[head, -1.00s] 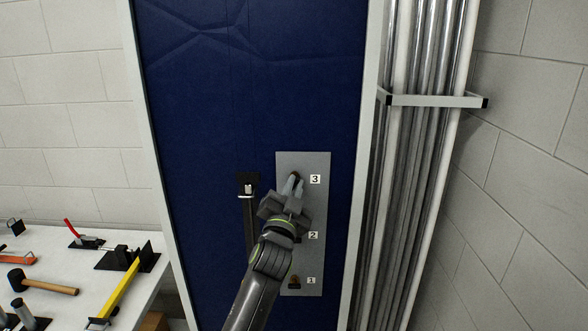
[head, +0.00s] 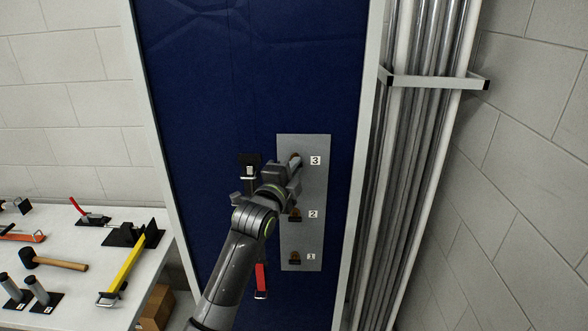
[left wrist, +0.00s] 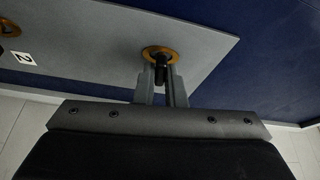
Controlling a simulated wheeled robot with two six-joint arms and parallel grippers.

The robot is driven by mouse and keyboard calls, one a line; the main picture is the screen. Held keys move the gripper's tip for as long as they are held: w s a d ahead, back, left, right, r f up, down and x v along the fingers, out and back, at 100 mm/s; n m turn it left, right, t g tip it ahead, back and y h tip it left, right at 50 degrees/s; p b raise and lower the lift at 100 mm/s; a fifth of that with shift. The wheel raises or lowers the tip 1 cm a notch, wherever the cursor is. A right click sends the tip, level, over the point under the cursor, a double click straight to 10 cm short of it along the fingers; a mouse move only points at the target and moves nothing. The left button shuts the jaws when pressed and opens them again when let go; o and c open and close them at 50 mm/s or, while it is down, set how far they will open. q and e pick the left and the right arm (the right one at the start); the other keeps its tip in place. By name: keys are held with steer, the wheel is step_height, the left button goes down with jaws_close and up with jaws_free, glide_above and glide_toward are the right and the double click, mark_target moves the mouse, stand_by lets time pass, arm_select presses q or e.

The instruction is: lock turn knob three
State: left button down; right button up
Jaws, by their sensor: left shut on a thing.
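A grey panel (head: 318,220) carries three knobs, labelled 1, 2 and 3 from bottom to top. Knob three (head: 295,158) is at the top, mostly covered by my left gripper (head: 295,162). In the left wrist view the knob (left wrist: 161,74) is a dark grip on an orange-gold ring, with one grey finger on each side of it. My left gripper is shut on it. Knob two (head: 295,214) and knob one (head: 296,258) are uncovered below. My right gripper is not in view.
A black bar with a red handle (head: 261,281) hangs left of the panel, partly behind my arm. Metal tubes (head: 415,170) stand in a rack at right. A white table (head: 80,260) at left holds a mallet (head: 55,262), a yellow-handled tool (head: 122,272) and other tools.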

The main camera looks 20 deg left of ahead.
arm_select(q)
steer(key=shift+m+g, duration=0.3)
steer(key=shift+m, duration=0.6)
steer(key=c, duration=1.5)
jaws_free()
steer(key=s+a+b, duration=0.2)
steer(key=s+b, duration=0.4)
steer(key=s, duration=1.1)
steer(key=shift+s, duration=0.1)
